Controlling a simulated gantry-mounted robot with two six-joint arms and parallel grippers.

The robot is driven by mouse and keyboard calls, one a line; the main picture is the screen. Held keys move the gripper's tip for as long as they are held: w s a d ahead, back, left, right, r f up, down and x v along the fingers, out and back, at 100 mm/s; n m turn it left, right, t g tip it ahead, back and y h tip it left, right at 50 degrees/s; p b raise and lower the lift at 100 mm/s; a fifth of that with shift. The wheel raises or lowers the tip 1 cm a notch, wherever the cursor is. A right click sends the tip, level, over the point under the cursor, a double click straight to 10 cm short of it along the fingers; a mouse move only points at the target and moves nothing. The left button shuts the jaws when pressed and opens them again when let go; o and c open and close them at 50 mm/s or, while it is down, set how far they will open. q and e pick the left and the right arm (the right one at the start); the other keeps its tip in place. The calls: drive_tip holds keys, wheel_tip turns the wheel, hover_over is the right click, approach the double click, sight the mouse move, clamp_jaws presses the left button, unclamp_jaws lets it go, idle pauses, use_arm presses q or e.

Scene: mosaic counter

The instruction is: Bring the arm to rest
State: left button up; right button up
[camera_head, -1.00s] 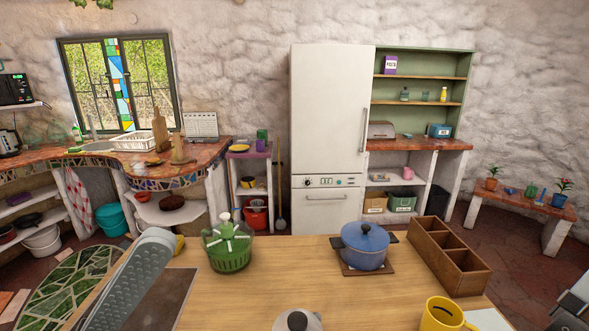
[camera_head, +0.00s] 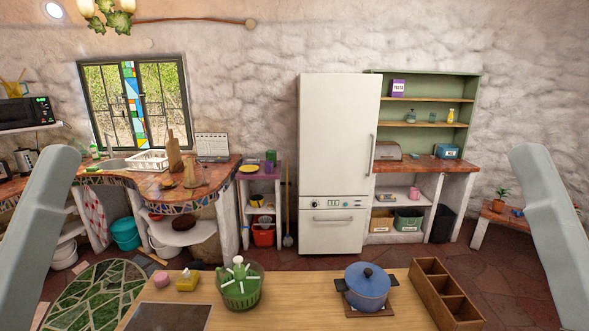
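My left arm rises along the left edge of the head view, and my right arm rises along the right edge. Both show as grey links standing clear of the counter objects. Neither gripper's fingertips can be seen, so I cannot see whether they hold anything. The wooden counter (camera_head: 300,310) lies at the bottom of the view, between the two arms.
On the counter stand a green salad spinner (camera_head: 241,288), a blue pot (camera_head: 367,284) on a wooden trivet, a wooden compartment box (camera_head: 430,281), a yellow item (camera_head: 187,281) and a dark board (camera_head: 168,317). The front middle is clear. A fridge (camera_head: 335,150) stands behind.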

use_arm(q)
wheel_tip(320, 180, up, 22)
drive_tip(key=r+p, duration=0.1)
drive_tip(key=p, duration=1.8)
use_arm(e)
wheel_tip(320, 180, up, 22)
drive_tip(key=r, duration=0.1)
use_arm(q)
wheel_tip(320, 180, down, 28)
drive_tip(key=b, duration=2.8)
use_arm(e)
wheel_tip(320, 180, down, 28)
drive_tip(key=shift+y, duration=0.3)
